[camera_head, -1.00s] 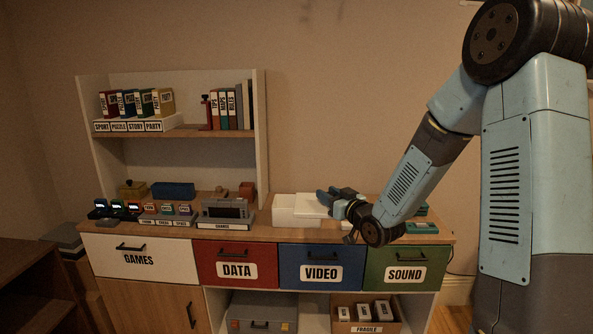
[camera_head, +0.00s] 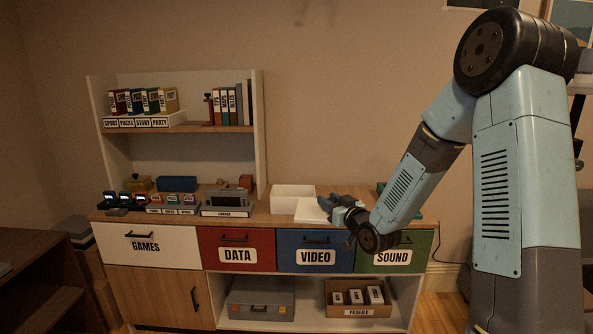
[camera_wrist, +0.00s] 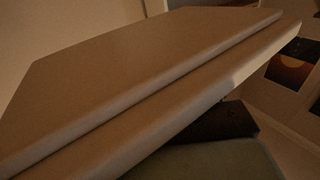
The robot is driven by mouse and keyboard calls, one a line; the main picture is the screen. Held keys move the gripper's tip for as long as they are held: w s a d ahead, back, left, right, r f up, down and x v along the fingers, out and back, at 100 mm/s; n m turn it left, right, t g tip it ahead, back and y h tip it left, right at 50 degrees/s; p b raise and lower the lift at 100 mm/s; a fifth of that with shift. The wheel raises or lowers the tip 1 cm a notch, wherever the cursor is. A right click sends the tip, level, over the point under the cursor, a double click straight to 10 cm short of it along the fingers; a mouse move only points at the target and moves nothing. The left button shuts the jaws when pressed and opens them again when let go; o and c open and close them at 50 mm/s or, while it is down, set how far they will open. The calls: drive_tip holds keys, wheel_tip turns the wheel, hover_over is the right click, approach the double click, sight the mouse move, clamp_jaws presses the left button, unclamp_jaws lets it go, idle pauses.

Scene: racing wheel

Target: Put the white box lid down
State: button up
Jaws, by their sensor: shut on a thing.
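The white box lid (camera_head: 309,211) is a flat pale slab low over the counter, at the front right of the white box. I cannot tell whether it touches the counter. My gripper (camera_head: 326,204) is shut on the lid's right side, and my arm reaches it from the right. In the wrist view the lid (camera_wrist: 130,75) fills much of the picture as a tilted slab with a stepped edge. A dark finger part shows below it, and the gripped spot is hidden. The white box (camera_head: 292,196) stands open-topped on the counter behind the lid.
The wooden counter (camera_head: 250,219) has drawers below. A grey garage-like model (camera_head: 228,203) stands left of the box, with small consoles farther left. Teal items sit partly hidden behind my arm at the right. A shelf unit with books rises at the back left.

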drive_tip(key=d+f+m+t+h, duration=0.1)
drive_tip(key=d+f+m+h, duration=0.2)
drive_tip(key=f, duration=0.4)
drive_tip(key=w+d+f+m+h, duration=0.1)
drive_tip(key=d+f+h, duration=0.2)
drive_tip(key=d+f, duration=0.4)
drive_tip(key=d+f+m+t+h, duration=0.1)
drive_tip(key=d+f+m+h, duration=0.15)
drive_tip(key=f, duration=0.55)
drive_tip(key=s+f, duration=0.5)
drive_tip(key=f, duration=0.2)
drive_tip(key=shift+s+d+n, duration=0.25)
drive_tip(key=shift+d+n, duration=0.05)
drive_tip(key=shift+n, duration=0.15)
drive_tip(key=shift+a+r, duration=0.1)
